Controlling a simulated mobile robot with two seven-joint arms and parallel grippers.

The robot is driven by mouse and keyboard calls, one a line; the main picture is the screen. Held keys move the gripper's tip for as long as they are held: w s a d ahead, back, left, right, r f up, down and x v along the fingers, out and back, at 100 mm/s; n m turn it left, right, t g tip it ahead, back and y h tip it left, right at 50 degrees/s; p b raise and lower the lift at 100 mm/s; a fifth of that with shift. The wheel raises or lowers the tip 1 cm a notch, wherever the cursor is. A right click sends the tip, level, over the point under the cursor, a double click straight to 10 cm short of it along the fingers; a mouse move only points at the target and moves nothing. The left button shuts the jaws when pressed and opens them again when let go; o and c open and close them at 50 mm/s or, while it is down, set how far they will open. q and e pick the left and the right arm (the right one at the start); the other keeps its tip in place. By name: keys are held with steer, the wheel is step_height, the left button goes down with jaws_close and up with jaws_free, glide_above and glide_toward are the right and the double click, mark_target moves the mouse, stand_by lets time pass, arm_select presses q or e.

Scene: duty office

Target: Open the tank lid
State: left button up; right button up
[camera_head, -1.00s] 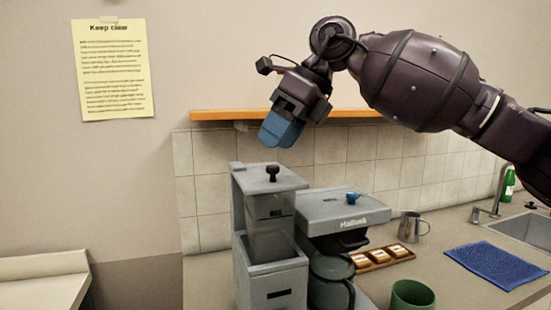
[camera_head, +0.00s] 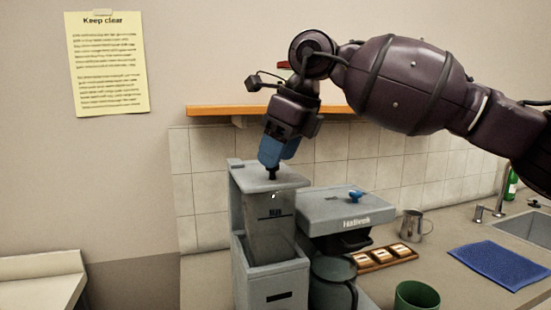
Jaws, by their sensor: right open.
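The tank (camera_head: 268,222) is a clear grey container at the left of the coffee machine. Its flat grey lid (camera_head: 286,181) lies shut on top, with a small black knob (camera_head: 272,174) standing up from it. My right gripper (camera_head: 273,164) points down with blue fingers right above the knob. The fingers are open, and their tips hide the top of the knob. I cannot tell whether they touch it. My left gripper is not in view.
The machine's grey top (camera_head: 345,207) with a blue knob (camera_head: 356,196) is right of the tank. A glass jug (camera_head: 333,281) stands below it. A metal cup (camera_head: 413,224), a wooden tray (camera_head: 366,267), a green mug (camera_head: 415,296) and a blue mat (camera_head: 498,264) are further right. An orange shelf (camera_head: 220,111) runs behind.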

steer(key=shift+w+a+f, duration=0.15)
steer(key=shift+a+f, duration=0.1)
steer(key=shift+f, duration=0.4)
jaws_close()
